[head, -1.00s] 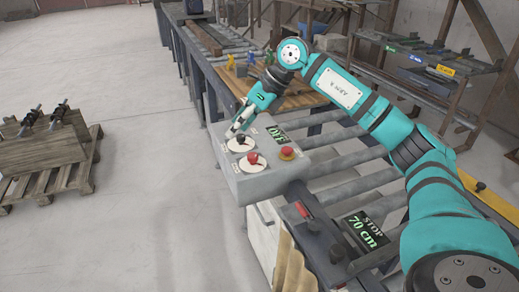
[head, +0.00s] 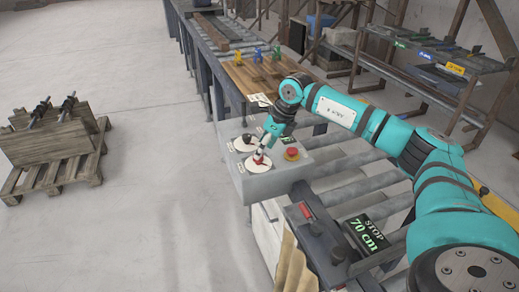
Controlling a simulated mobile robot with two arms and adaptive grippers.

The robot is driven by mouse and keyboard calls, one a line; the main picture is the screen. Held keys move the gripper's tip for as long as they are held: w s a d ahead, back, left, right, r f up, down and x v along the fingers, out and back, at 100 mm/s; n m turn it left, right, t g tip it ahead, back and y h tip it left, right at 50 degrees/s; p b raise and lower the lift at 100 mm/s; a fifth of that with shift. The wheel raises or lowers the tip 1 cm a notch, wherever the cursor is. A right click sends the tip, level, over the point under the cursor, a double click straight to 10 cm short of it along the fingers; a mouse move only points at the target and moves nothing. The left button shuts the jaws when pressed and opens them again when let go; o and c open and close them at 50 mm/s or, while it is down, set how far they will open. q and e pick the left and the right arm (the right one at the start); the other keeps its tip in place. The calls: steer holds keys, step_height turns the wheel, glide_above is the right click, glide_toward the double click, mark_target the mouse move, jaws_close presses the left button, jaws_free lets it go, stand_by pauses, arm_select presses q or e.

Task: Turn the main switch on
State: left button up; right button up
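A grey control box (head: 267,186) stands at the side of the roller conveyor. Its top carries two round white dials. The farther dial (head: 244,143) has a dark knob. The nearer dial (head: 258,165) has a red knob (head: 258,158). Their labels are too small to read, so I cannot tell which one is the main switch. My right gripper (head: 264,150) points down at the red knob, at or just above it. Its fingertips are too small to show whether they are open or shut, or touching. My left gripper is out of view.
A red push button (head: 291,154) sits on the box, close to my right gripper. A display reading STOP 70 cm (head: 368,235) is at the conveyor's near end. A wooden pallet (head: 55,165) with a crate stands at left. The floor between is clear.

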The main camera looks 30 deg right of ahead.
steer(key=shift+p+x, duration=0.35)
steer(key=shift+x, duration=1.45)
jaws_close()
